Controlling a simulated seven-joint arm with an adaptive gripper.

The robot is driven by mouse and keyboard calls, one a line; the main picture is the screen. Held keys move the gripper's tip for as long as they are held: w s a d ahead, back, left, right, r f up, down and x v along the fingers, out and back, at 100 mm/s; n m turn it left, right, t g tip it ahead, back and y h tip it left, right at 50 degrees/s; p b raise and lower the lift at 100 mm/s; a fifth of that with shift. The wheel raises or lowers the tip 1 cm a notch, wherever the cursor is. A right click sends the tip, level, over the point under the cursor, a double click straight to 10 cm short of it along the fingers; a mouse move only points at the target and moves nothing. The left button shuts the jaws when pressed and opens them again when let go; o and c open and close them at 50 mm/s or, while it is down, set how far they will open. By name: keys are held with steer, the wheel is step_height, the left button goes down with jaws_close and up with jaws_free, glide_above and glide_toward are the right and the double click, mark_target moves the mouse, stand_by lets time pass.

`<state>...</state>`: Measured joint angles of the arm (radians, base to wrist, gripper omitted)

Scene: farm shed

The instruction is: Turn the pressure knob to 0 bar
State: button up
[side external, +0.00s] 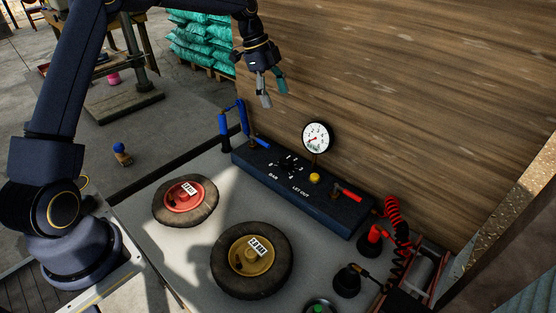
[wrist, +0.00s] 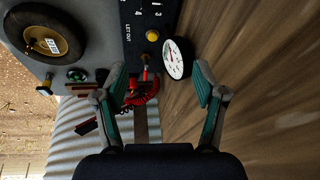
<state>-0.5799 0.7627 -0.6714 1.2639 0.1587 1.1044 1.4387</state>
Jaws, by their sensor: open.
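The dark control panel (side external: 325,200) lies along the back of the bench against the wooden wall. The black pressure knob (side external: 287,167) sits on its left half, ringed by white numbers and a "BAR" label; its pointer setting is too small to read. In the wrist view the panel (wrist: 131,45) shows at the top with some numbers, and the knob is not clearly seen. A round white gauge (side external: 316,137) with a red needle stands behind the panel; it also shows in the wrist view (wrist: 174,60). My gripper (side external: 273,97) is open and empty, above and behind the knob, touching nothing.
A yellow button (side external: 314,178) and a red-handled lever (side external: 347,191) are on the panel's right half. A blue-handled tool (side external: 239,120) stands at its left end. Two wheels, red-hubbed (side external: 184,195) and yellow-hubbed (side external: 252,256), lie in front. A red coiled hose (side external: 394,213) hangs right.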

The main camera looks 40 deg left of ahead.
steer(key=n+h, duration=0.1)
glide_toward(285, 158)
steer(key=shift+g, duration=0.3)
steer(key=x, duration=0.9)
steer(key=shift+w+d+f, duration=0.2)
steer(key=shift+f, duration=0.05)
steer(key=c, duration=1.1)
steer(key=shift+c, duration=0.2)
